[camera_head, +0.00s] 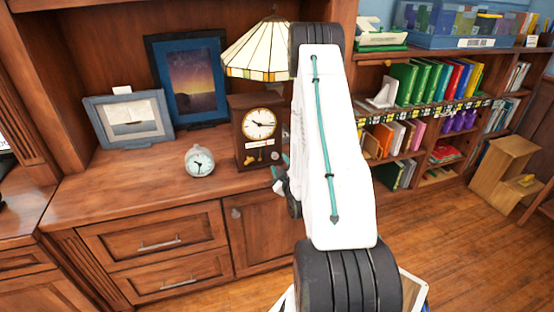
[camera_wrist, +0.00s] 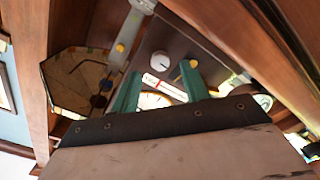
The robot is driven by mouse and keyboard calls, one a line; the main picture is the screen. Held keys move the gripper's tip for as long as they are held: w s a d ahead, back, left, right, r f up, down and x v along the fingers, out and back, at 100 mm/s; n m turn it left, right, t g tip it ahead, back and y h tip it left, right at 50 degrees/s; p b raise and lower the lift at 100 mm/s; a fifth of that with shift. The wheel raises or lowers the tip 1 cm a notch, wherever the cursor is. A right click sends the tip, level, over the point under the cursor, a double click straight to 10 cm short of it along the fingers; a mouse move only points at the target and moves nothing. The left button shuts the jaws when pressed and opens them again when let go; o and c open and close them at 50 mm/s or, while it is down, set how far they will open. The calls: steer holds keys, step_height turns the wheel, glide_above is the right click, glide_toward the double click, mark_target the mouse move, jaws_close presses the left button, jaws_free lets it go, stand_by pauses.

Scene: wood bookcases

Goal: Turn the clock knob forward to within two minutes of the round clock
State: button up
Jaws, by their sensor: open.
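The wooden clock (camera_head: 250,154) stands upright on the cabinet top, with a white dial and a pale label below it. The small silver round clock (camera_head: 199,161) stands to its left; the hands are too small to read surely. My gripper (camera_head: 281,169) is beside the wooden clock's right side, partly hidden by my arm. In the wrist view my gripper (camera_wrist: 160,70) has its two green fingers apart and empty. A pale round knob (camera_wrist: 160,62) on a dark brown panel shows beyond and between the fingertips, apparently not touched. Part of a white dial shows between the fingers.
A stained-glass lamp (camera_head: 257,52) stands behind the wooden clock. A blue framed picture (camera_head: 187,80) and a grey framed boat picture (camera_head: 128,118) lean at the back left. The cabinet top (camera_head: 120,185) is clear in front. A bookcase (camera_head: 420,112) stands at the right.

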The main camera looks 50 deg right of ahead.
mark_target(276, 157)
steer(key=shift+x, duration=2.2)
steer(key=c, duration=1)
steer(key=shift+m, duration=0.3)
steer(key=m, duration=0.8)
steer(key=shift+m, duration=0.4)
steer(key=m, duration=0.4)
steer(key=shift+m, duration=2.6)
